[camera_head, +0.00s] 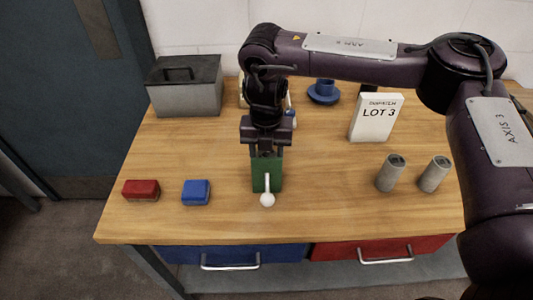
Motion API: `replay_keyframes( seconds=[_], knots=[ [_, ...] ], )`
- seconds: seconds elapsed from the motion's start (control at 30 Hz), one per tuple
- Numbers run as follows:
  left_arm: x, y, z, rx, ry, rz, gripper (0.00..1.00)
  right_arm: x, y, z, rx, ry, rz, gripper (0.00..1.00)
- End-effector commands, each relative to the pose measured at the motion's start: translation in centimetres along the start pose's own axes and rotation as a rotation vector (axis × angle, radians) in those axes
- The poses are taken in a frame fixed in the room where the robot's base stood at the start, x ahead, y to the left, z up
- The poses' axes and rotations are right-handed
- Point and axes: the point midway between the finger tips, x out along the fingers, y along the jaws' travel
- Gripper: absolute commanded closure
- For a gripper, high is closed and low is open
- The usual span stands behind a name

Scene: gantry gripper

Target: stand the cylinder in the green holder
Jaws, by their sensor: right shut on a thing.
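A green upright block (260,181), which may be the green holder, is at the front middle of the table. A white rod with a round end (267,199) shows on its near side. My right gripper (267,153) points down at the block's top, its fingers on either side. It looks shut on the green block, though the grip is partly hidden. Two grey cylinders with dark tops, one (389,174) and another (434,175), stand apart on the right. My left gripper is out of view.
A red block (141,190) and a blue block (196,192) lie front left. Bare wood (330,185) lies between the green block and the cylinders.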

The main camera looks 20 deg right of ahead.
Motion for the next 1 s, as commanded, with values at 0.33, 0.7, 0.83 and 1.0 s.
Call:
replay_keyframes(
  seconds=[0.33,0.7,0.83,1.0],
  knots=[
    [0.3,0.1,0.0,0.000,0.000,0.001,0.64,1.1,0.0,-0.1,0.000,0.004,-0.001,0.48],
    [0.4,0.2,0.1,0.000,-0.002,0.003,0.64,1.4,-0.2,-0.3,0.000,0.010,-0.008,0.33],
    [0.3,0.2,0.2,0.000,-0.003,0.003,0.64,1.0,-0.2,-0.3,-0.001,0.010,-0.008,0.33],
    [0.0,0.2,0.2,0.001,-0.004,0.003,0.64,-1.2,-0.1,-0.1,-0.002,0.004,-0.007,0.33]
  ],
)
